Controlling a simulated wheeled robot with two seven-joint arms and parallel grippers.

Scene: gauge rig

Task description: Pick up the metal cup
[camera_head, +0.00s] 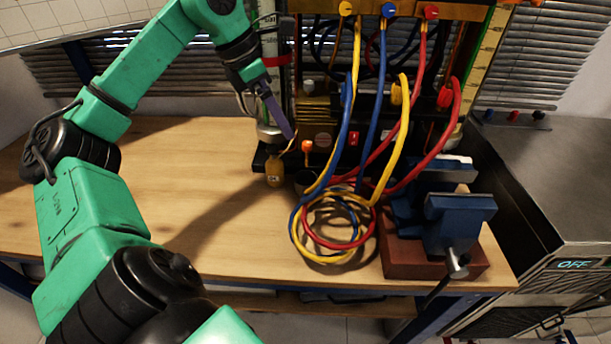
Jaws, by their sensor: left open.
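A small dark grey cup (305,181), which looks like the metal cup, stands on the wooden bench at the foot of the gauge rig. The coloured hoses partly hide its right side. My left gripper (286,128) is above and a little left of it, in front of the rig's left glass column. The gripper points down and right, is open and empty, and is apart from the cup. One finger shows clearly; the other is mostly hidden. My right gripper is out of view.
Coiled yellow, blue and red hoses (333,246) lie right of the cup and rise to the gauge rig (390,14). A small brass-coloured bottle-like object (274,172) is left of the cup. A blue vise (458,212) stands at right. The bench's left part (195,215) is clear.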

